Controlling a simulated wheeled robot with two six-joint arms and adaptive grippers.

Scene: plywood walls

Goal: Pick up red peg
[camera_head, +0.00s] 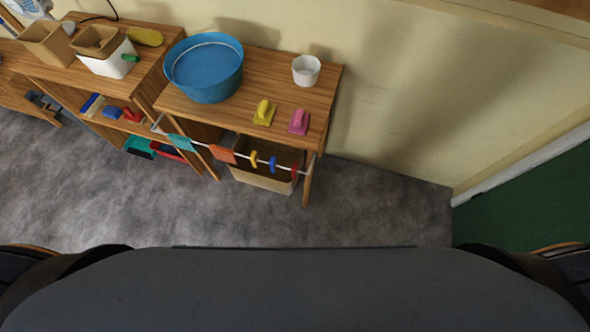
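A small red peg (294,173) sits at the right end of a white line (212,148) strung along the front of the right wooden table. A blue peg (273,164) and a yellow peg (253,159) sit on the same line to its left. An orange cloth (222,154) and a teal cloth (181,142) hang further left. Neither of my grippers is in view.
The right table (279,70) bears a blue tub (204,67), a white pot (306,70), and yellow (264,112) and pink (299,121) brush-like objects. A tan bin (264,180) stands below the line. Grey floor (370,205) is clear in front. A green door (530,200) stands right.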

